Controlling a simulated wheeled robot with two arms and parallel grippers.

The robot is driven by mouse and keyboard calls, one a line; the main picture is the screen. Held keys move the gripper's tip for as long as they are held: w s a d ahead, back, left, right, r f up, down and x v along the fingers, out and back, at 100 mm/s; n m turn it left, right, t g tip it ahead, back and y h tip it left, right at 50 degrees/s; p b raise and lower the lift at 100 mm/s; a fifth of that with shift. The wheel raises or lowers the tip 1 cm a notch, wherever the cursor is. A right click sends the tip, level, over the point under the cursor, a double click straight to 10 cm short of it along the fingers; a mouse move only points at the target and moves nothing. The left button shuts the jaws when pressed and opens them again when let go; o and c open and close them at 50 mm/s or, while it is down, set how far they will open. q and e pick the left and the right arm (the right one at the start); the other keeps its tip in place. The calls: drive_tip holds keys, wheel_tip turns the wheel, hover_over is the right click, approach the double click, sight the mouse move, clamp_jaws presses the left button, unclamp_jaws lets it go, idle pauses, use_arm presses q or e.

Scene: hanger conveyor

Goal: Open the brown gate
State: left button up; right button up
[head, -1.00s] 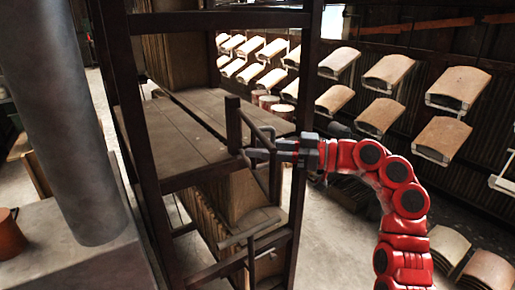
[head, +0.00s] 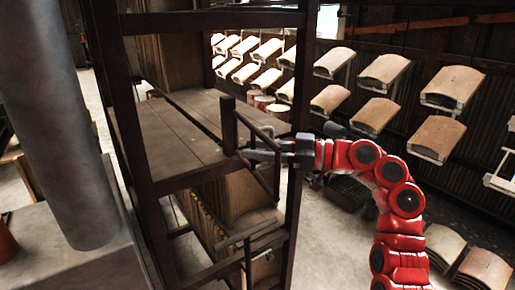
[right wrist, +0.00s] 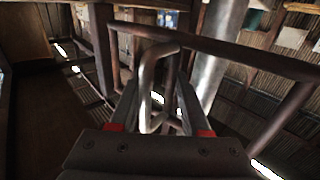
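The brown gate (head: 254,124) is a dark metal frame of rails and posts at the right side of a raised wooden platform in the head view. Its top rail (right wrist: 225,47) crosses the right wrist view. A pale, bent metal handle loop (right wrist: 147,88) stands near the gate there. My right gripper (head: 252,149) reaches in from the right at the gate. In the right wrist view its two fingers (right wrist: 158,92) are apart, one on each side of the loop. I cannot tell whether they touch it. The gate looks closed. My left gripper is not in view.
Dark posts (head: 128,110) frame the wooden platform (head: 180,130). A thick grey column (head: 55,120) stands at the left. Several curved tiles (head: 383,70) hang on racks at the right. Bare floor shows between platform and racks.

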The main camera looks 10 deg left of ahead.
drive_tip(key=s+d, duration=0.1)
drive_tip(key=d, duration=1.6)
drive_tip(key=shift+s, duration=0.35)
drive_tip(key=shift+d, duration=0.1)
